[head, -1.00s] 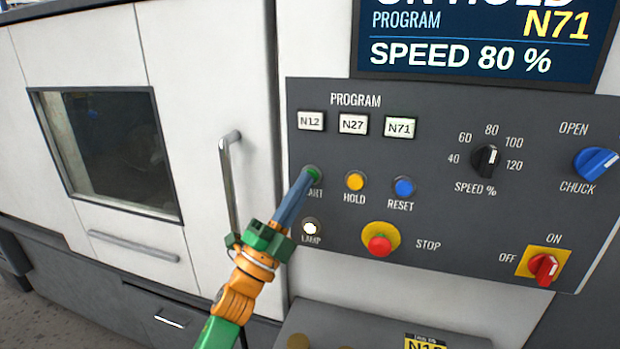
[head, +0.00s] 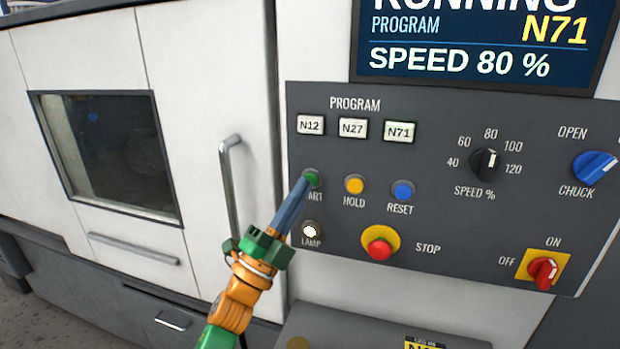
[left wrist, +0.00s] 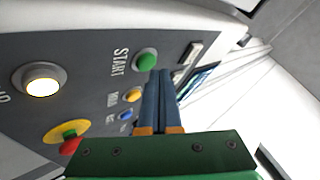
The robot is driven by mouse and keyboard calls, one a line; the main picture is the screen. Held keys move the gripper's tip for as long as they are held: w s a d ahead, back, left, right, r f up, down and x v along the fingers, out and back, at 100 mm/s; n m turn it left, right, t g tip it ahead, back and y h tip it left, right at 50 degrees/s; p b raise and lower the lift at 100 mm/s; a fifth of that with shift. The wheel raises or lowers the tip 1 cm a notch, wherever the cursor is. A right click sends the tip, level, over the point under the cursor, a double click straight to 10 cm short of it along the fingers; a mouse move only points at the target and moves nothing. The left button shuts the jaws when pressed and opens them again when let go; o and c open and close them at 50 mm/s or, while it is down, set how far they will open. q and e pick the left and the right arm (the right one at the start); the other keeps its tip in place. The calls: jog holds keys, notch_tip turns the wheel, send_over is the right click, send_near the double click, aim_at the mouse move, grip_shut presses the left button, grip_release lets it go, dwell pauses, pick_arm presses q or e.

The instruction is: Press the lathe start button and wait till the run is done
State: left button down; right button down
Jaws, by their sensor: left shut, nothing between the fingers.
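The green start button (head: 312,178) sits on the grey control panel, at the left of the button row; it also shows in the left wrist view (left wrist: 146,61). My left gripper (head: 303,187) is shut and empty, its blue fingertips close at the button's lower left in the head view. In the left wrist view the fingertips (left wrist: 160,75) appear just below and right of the button, and I cannot tell whether they touch it. The screen (head: 480,45) reads RUNNING, program N71, speed 80 %. My right gripper is not in view.
The yellow HOLD button (head: 354,184), blue RESET button (head: 403,190), lit LAMP button (head: 311,230) and red STOP button (head: 380,248) are close by. The lathe door (head: 170,60) is shut, with its handle (head: 230,185) left of the panel.

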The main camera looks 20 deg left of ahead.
pick_arm(q)
jog(key=shift+s, duration=0.2)
jog(key=s+p, duration=0.1)
jog(key=s, duration=0.4)
jog(key=shift+a+p, duration=0.1)
jog(key=shift+p, duration=0.25)
dwell(0.4)
